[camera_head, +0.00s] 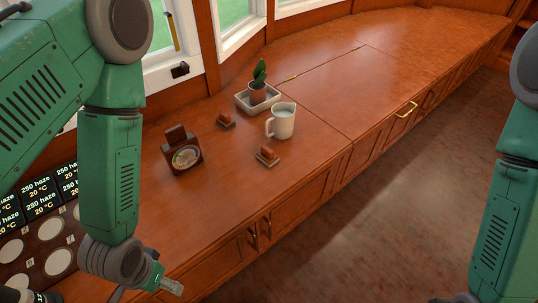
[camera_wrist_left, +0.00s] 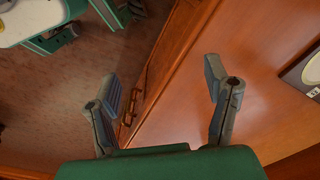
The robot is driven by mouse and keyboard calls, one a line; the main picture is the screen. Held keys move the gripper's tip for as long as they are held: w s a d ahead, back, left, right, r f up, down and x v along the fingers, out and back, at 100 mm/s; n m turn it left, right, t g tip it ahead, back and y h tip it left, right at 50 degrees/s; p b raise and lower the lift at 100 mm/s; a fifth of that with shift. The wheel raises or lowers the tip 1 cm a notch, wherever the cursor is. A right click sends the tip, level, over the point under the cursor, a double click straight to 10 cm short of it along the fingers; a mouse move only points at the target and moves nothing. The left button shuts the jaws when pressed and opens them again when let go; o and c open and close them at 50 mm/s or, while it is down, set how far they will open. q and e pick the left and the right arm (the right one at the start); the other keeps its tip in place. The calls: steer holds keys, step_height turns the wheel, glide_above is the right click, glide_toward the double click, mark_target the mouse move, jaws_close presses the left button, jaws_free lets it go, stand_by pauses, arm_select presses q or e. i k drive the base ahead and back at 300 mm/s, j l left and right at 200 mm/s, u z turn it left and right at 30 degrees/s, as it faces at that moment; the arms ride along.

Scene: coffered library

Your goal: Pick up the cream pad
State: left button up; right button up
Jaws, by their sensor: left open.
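Several round cream pads (camera_head: 50,229) lie on a dark board at the lower left of the head view, below black labels reading "250 haze 20 °C". I cannot tell which one the task names. Part of a pale round pad (camera_wrist_left: 314,70) shows at the right edge of the left wrist view. My left gripper (camera_head: 164,281) is at the bottom of the head view, to the right of the pads. In the left wrist view my left gripper (camera_wrist_left: 162,85) has its fingers wide apart with nothing between them. My right arm shows at the right, its gripper out of frame.
The far countertop is clear. Windows line the back.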

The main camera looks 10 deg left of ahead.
mark_target(267, 156)
steer(key=i+l+u, duration=0.1)
steer(key=u, duration=0.25)
steer(key=l+u, duration=0.15)
steer(key=u, duration=0.2)
steer(key=i+l+u, duration=0.1)
steer(key=l, duration=0.3)
steer(key=i+l, duration=0.2)
steer(key=l, duration=0.2)
steer(key=i+l+u, duration=0.15)
steer(key=l, duration=0.25)
steer(key=i+l+u, duration=0.1)
steer(key=l, duration=0.3)
steer(key=i+l, duration=0.15)
steer(key=l, duration=0.25)
steer(key=i+l+u, duration=0.15)
steer(key=l, duration=0.25)
steer(key=k, duration=0.05)
